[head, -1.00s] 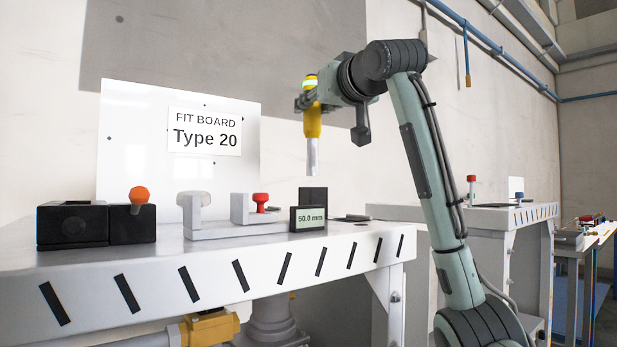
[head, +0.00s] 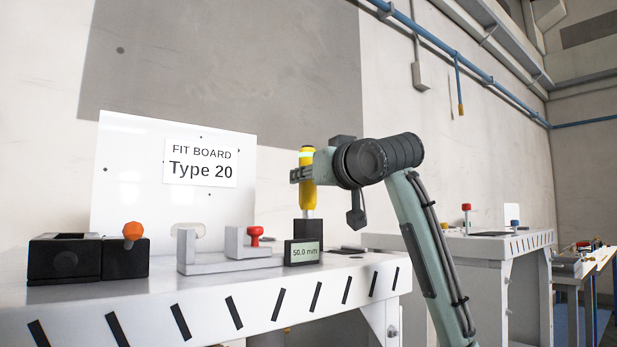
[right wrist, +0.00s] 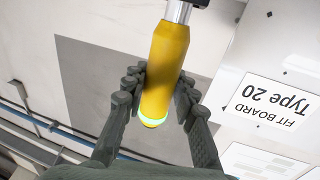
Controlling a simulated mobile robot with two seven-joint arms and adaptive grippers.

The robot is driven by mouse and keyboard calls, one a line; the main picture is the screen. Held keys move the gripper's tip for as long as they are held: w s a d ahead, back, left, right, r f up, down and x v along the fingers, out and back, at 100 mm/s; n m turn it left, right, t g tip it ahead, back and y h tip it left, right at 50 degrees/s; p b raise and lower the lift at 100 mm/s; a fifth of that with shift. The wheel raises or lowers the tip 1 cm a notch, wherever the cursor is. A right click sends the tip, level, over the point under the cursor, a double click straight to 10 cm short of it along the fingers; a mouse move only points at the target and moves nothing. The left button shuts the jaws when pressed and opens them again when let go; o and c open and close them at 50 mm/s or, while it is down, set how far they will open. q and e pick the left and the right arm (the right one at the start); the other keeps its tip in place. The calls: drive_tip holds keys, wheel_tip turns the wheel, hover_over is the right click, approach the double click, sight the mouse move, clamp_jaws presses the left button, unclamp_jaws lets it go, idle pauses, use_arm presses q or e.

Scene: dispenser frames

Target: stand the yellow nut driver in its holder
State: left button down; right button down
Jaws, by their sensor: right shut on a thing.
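The yellow nut driver (head: 307,190) is upright, with a bright band near its top. My right gripper (head: 302,174) is shut around its yellow handle. In the right wrist view, the fingers (right wrist: 158,95) lie on both sides of the handle (right wrist: 166,60). The black block holder (head: 308,229) is directly below, behind the small display. Only a short piece of metal shaft shows above it, and the lower shaft appears to be inside. In the right wrist view the shaft meets a dark block (right wrist: 199,3). My left gripper is not in view.
A display reading 50.0 mm (head: 303,252) stands before the holder. Left of it are a grey fixture with a red knob (head: 255,233) and black boxes with an orange knob (head: 132,231). The Type 20 board (head: 120,180) stands behind.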

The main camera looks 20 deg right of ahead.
drive_tip(key=c, duration=1.5)
unclamp_jaws()
drive_tip(key=o, duration=0.3)
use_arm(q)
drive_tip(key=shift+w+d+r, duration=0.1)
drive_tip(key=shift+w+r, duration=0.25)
use_arm(e)
drive_tip(key=shift+s+r, duration=0.15)
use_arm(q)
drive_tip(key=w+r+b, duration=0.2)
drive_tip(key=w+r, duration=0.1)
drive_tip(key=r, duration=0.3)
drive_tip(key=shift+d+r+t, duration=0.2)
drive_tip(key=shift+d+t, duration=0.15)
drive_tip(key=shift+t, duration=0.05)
use_arm(e)
drive_tip(key=s+d, duration=0.1)
drive_tip(key=s, duration=1)
drive_tip(key=shift+s+d, duration=0.2)
drive_tip(key=shift+s, duration=0.15)
